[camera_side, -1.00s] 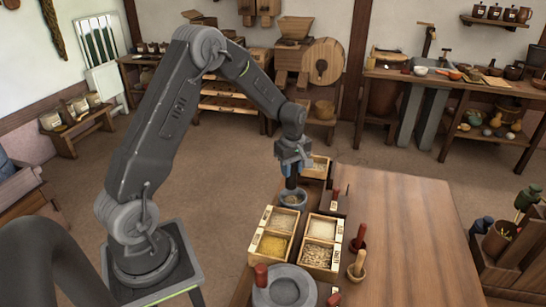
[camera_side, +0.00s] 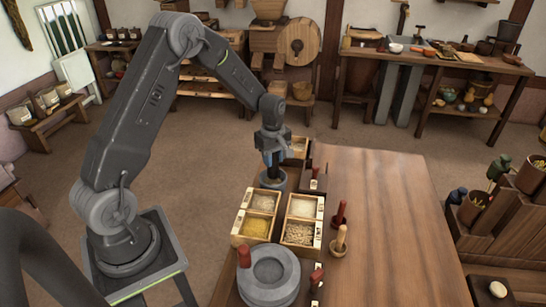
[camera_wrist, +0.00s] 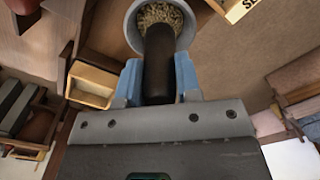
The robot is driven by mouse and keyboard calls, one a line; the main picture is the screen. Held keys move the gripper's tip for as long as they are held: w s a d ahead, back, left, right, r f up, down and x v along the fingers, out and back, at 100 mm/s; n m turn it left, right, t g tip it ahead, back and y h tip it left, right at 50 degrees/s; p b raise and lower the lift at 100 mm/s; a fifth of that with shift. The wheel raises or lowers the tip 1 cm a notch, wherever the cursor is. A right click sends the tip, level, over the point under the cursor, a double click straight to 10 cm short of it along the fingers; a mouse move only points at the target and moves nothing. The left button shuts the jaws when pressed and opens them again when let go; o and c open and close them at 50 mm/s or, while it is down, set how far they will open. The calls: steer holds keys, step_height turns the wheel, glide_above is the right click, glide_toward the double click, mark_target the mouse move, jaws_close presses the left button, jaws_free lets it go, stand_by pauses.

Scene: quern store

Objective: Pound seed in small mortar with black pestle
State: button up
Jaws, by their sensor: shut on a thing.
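The small mortar (camera_side: 272,181) is a blue-grey cup at the far end of the bench, just behind the grain boxes. In the wrist view the mortar (camera_wrist: 137,22) shows its round rim with pale seed (camera_wrist: 160,14) inside. My gripper (camera_side: 272,152) is above the mortar, pointing down. Its blue fingers (camera_wrist: 157,85) are shut on the black pestle (camera_wrist: 159,62), one on each side. The pestle's lower end reaches into the mortar over the seed. Whether it touches the bottom is hidden.
Open wooden boxes of grain (camera_side: 299,233) stand in front of the mortar. A grey stone quern (camera_side: 268,275) is at the near end. Red-handled tools (camera_side: 340,213) and a small wooden mortar (camera_side: 339,240) stand to the right. The bench's right side (camera_side: 390,220) is clear.

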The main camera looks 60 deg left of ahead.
mark_target(273, 169)
steer(key=shift+f, duration=2.25)
steer(key=shift+f, duration=0.25)
steer(key=shift+r, duration=2.4)
steer(key=shift+f, duration=0.1)
steer(key=shift+f, duration=2.05)
steer(key=shift+f, duration=0.25)
steer(key=shift+r, duration=0.1)
steer(key=shift+r, duration=2.3)
